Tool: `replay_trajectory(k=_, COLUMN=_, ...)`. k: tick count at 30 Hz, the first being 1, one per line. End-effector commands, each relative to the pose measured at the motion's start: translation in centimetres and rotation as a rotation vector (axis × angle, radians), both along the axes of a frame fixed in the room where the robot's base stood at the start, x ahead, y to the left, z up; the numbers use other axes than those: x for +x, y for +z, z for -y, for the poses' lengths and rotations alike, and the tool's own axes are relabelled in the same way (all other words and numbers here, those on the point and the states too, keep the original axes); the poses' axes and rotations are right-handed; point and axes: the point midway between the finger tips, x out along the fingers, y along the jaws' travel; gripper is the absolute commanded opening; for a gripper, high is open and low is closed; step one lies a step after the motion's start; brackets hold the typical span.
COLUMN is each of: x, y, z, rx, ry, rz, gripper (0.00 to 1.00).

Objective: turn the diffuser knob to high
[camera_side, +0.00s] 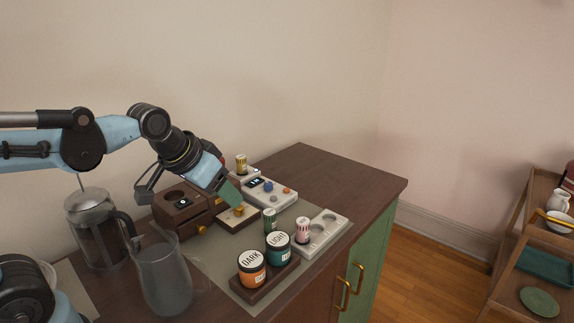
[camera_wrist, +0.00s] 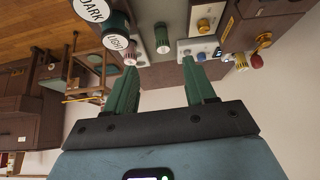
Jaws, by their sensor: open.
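My gripper (camera_side: 231,195) is open and empty, tilted downward over the counter. Its two green fingers stand apart in the wrist view (camera_wrist: 163,90). A small block with a pale top and a yellow knob (camera_side: 239,208) sits just below the fingertips in the side view. A yellow knob on a pale plate (camera_wrist: 205,26) also shows beyond the fingers in the wrist view. Behind it stands a white control box (camera_side: 262,190) with a dark display, a blue knob and an orange knob. I cannot tell for certain which knob is the diffuser's, or its setting.
A brown wooden box (camera_side: 178,205) stands left of the gripper. A glass pitcher (camera_side: 165,275) and a French press (camera_side: 95,230) are at the left. DARK (camera_side: 252,268) and LIGHT (camera_side: 278,251) jars stand in front. A white tray (camera_side: 328,228) is right. The counter's far right is clear.

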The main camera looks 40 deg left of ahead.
Motion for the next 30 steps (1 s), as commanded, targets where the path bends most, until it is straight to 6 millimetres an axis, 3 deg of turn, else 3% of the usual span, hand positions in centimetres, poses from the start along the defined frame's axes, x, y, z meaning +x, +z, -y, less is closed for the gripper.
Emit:
replay_trajectory(k=9, x=8.2, y=1.9, z=-3.6, rx=-0.002, ry=0.052, rz=-0.074, gripper=0.55)
replay_trajectory(k=18, x=15.3, y=0.3, z=-7.9, rx=-0.012, ry=0.096, rz=-0.141, gripper=0.55)
replay_trajectory(k=24, x=18.2, y=-1.5, z=-10.2, rx=-0.018, ry=0.114, rz=-0.172, gripper=0.55)
replay_trajectory(k=30, x=19.1, y=-2.3, z=-10.9, rx=-0.021, ry=0.119, rz=-0.182, gripper=0.55)
